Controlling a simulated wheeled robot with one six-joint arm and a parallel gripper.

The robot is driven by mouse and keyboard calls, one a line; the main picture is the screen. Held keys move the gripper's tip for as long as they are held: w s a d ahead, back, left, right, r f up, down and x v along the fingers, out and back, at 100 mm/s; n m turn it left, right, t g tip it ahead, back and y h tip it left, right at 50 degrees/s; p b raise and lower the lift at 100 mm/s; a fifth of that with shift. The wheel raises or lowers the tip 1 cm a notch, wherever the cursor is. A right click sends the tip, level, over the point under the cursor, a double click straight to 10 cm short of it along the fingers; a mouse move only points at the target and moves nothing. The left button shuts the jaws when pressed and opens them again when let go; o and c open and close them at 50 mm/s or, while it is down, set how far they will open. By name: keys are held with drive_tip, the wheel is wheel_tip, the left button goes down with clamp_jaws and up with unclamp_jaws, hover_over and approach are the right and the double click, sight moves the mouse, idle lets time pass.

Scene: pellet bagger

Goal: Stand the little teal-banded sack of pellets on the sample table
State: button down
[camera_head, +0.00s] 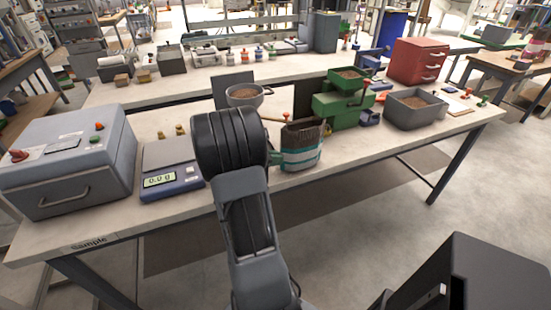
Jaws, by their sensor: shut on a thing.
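The little sack of pellets (302,158) is dark brown with a teal and white band and an open top. It is upright at the front part of the sample table (160,222), which bears a "Sample" label on its front edge. I cannot tell whether its base touches the table top. My gripper (275,157) reaches the sack's left side and is shut on it. My arm's dark, rounded wrist hides most of the gripper.
A scale (172,182) reading 0.0 and a grey box machine (70,160) stand at left. A metal pan (246,96) is behind my wrist. A green machine (340,106), grey bin (413,110) and red drawer cabinet (417,61) stand at right. Bare table shows right of the sack.

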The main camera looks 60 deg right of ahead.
drive_tip(key=shift+f+b, duration=0.3)
drive_tip(key=shift+f, duration=0.25)
drive_tip(key=c, duration=1.1)
unclamp_jaws()
drive_tip(key=shift+c, duration=0.2)
drive_tip(key=v, duration=1.4)
drive_tip(key=shift+d, duration=0.1)
